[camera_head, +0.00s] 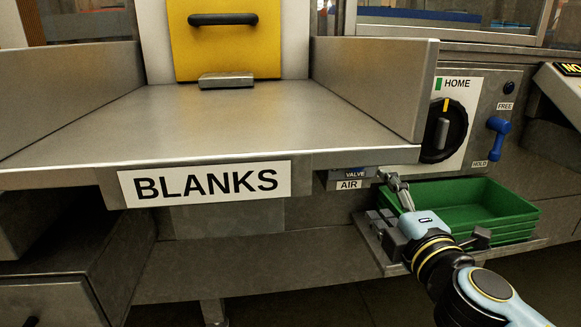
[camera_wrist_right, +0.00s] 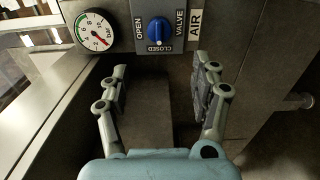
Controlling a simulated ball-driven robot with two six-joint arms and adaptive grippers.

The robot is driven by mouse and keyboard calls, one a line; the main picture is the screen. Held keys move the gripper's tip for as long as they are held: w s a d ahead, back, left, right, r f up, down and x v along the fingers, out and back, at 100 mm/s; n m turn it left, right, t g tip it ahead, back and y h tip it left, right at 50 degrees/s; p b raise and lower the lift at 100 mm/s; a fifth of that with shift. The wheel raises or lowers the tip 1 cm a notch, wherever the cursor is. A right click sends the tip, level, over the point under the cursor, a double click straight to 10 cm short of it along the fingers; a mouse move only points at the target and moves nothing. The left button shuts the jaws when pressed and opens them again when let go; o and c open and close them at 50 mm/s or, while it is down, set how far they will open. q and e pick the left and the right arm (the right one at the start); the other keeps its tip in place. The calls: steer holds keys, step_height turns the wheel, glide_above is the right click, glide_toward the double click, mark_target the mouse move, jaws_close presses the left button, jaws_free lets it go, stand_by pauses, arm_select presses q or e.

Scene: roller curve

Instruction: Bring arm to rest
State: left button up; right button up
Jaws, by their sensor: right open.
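My right arm comes in from the lower right in the head view, and its gripper (camera_head: 396,186) is just below and right of the AIR label, beside the green trays. In the right wrist view my right gripper (camera_wrist_right: 162,88) is open, with nothing between its fingers. Beyond the fingers is a blue valve knob (camera_wrist_right: 157,29) on a grey plate marked OPEN, CLOSED and VALVE. The fingers are apart from the knob. A round pressure gauge (camera_wrist_right: 94,30) is left of it. My left gripper is not in view.
A metal BLANKS shelf (camera_head: 220,118) with side walls fills the left and middle. A stack of green trays (camera_head: 460,205) sits on a small ledge close to my right arm. A black HOME dial (camera_head: 443,130) and blue FREE/HOLD lever (camera_head: 497,135) are above the trays.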

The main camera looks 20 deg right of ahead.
steer(key=s+f+m+g+p, duration=0.25)
steer(key=s+f, duration=0.25)
steer(key=f, duration=0.5)
steer(key=s+d+f+m+g+y+p, duration=0.1)
steer(key=s+f+m+g+p, duration=0.2)
steer(key=s+f, duration=0.45)
steer(key=s+f+m+g+p, duration=0.1)
steer(key=s+f+g+p, duration=0.25)
steer(key=f, duration=0.85)
arm_select(q)
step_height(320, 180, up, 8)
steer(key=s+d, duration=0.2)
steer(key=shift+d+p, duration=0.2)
steer(key=shift+p, duration=0.25)
arm_select(e)
steer(key=s+a+f+m+g, duration=0.1)
steer(key=s+f+m+g, duration=0.1)
steer(key=s, duration=0.8)
steer(key=s+a+f+m+g+y, duration=0.1)
steer(key=s+f+m+g, duration=0.2)
steer(key=s+f, duration=0.3)
steer(key=s+f+m+g+y, duration=0.1)
steer(key=s+f+m+g, duration=0.2)
steer(key=s, duration=1.1)
steer(key=shift+a+f+m, duration=0.35)
steer(key=shift+a+f, duration=0.05)
steer(key=shift+f, duration=0.1)
